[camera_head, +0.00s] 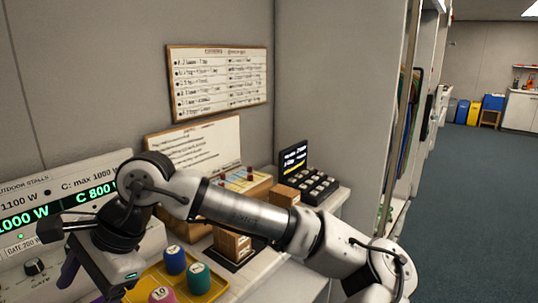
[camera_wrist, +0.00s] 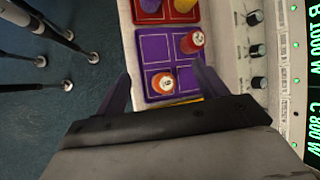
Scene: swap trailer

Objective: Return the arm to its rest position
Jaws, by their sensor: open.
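My gripper (camera_head: 85,284) is at the lower left of the head view, with my arm stretched across the picture from the lower right. In the wrist view my gripper (camera_wrist: 163,90) has its two dark purple fingers spread apart, with nothing held between them. Beyond the fingers is a purple tray (camera_wrist: 152,48) marked into compartments. A red numbered peg (camera_wrist: 192,41) and an orange-red numbered peg (camera_wrist: 164,84) stand on it. The gap between the fingertips and the tray is hard to judge.
A yellow tray (camera_head: 215,283) holds numbered pegs in front of my arm. A control panel (camera_head: 40,235) with green displays stands at the left. Wooden blocks (camera_head: 232,243) and a dark rack (camera_head: 318,187) sit behind my arm. Open floor (camera_head: 475,200) lies at the right.

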